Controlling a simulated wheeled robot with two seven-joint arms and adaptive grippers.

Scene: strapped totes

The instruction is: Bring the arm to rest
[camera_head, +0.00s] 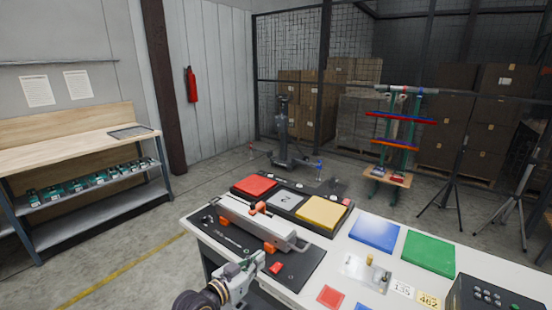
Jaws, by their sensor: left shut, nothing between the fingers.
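My left gripper (257,261) is in the lower middle of the head view, at the near edge of the white table (330,258). Its arm comes in from the bottom, left of centre. The gripper is shut and empty. It is just in front of a black board (305,269) carrying a long grey device (250,222) with orange parts. The gripper hides part of the board's near edge, and I cannot tell whether it touches it. My right gripper is not in view.
Behind the board, a dark tray holds red (255,186), grey (286,201) and yellow (322,212) blocks. A workbench (80,146) stands at left; floor between is clear.

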